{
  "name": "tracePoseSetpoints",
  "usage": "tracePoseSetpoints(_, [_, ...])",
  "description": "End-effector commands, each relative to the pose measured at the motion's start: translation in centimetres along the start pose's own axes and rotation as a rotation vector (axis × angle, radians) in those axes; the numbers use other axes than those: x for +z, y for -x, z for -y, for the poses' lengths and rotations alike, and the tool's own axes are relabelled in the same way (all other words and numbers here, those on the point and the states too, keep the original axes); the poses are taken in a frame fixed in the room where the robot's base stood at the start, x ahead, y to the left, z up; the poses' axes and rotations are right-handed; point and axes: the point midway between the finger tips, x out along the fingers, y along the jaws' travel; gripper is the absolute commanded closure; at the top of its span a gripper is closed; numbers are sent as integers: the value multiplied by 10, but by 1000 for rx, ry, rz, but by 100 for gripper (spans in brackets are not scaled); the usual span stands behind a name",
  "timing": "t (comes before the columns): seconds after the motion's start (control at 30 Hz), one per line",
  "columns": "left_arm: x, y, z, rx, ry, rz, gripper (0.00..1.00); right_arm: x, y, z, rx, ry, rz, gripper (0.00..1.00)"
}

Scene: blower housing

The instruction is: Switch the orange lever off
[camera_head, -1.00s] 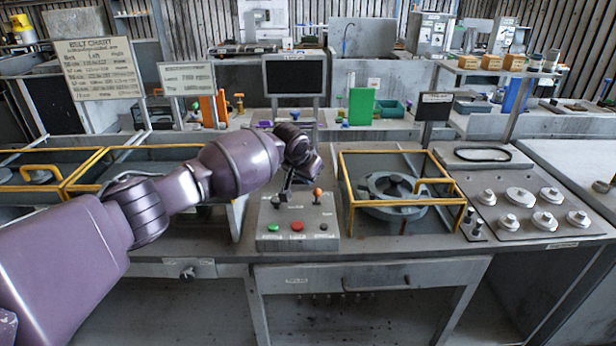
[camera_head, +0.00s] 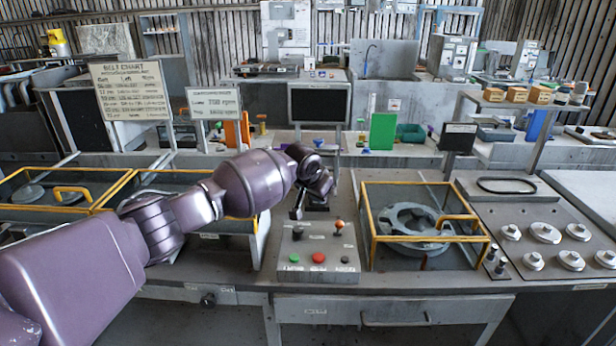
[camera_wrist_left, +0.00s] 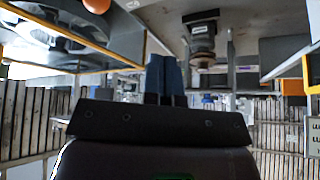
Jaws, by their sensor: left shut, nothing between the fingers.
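The orange lever (camera_head: 339,224) has a round orange knob and stands on the right part of the sloped grey control box (camera_head: 318,274). Its knob stands close above its base; I cannot tell which position it is set to. In the left wrist view the orange knob (camera_wrist_left: 97,5) is cut by the top edge. My left gripper (camera_head: 296,213) is shut and empty, left of and slightly above the orange lever in the picture, apart from it. Its dark fingers lie together in the wrist view (camera_wrist_left: 166,78). My right gripper is not in view.
A black knob (camera_head: 297,232) stands left of the orange lever on the box. Green (camera_head: 294,258), red (camera_head: 318,258) and dark (camera_head: 345,259) buttons line the front. A yellow-framed guard (camera_head: 372,222) around a grey housing (camera_head: 408,222) stands close right. A dark screen (camera_head: 319,105) rises behind.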

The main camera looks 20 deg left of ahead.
Motion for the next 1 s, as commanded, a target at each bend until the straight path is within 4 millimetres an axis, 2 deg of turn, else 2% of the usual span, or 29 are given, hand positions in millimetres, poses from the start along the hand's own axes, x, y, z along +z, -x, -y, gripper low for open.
tracePoseSetpoints(0.23, [7, 29, -4, 0, -3, -3, 100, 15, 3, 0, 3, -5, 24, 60])
tracePoseSetpoints(0.6, [16, 75, -9, 0, -2, -1, 100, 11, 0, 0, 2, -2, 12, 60])
tracePoseSetpoints(0.8, [19, 89, -10, -1, -1, -1, 100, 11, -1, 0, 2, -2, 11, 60])
tracePoseSetpoints(1.0, [20, 91, -11, 0, -1, 0, 100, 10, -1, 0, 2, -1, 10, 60])
